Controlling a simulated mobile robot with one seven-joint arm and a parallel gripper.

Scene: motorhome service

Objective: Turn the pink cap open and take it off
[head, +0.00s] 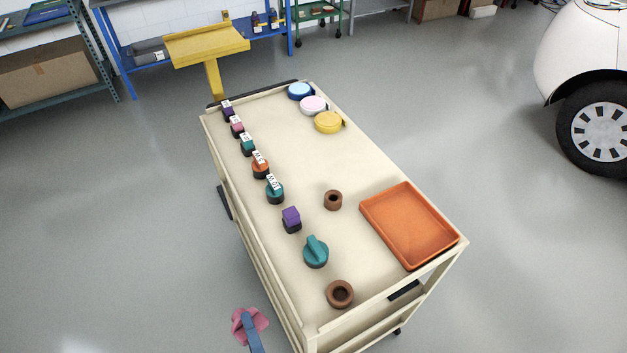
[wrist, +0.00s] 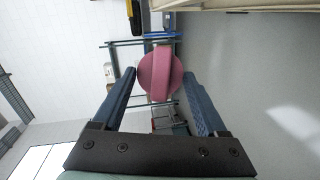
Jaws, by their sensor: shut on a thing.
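The pink cap (head: 262,317) is off the cart, held in the air beyond its near left side. It is round with a raised bar across it. In the wrist view the pink cap (wrist: 160,75) sits between the two blue fingers of my gripper (wrist: 160,88), which is shut on it. In the head view a blue finger of my gripper (head: 247,322) covers part of the cap. Two brown ring-shaped necks with dark open holes stand on the cart top, a near one (head: 340,294) and a farther one (head: 333,200).
The cream cart (head: 300,165) bears an orange tray (head: 410,225), a teal cap (head: 316,253), a purple square-topped piece (head: 291,218), a row of labelled coloured pieces, and blue, pale pink and yellow discs (head: 328,122). Floor left of the cart is clear.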

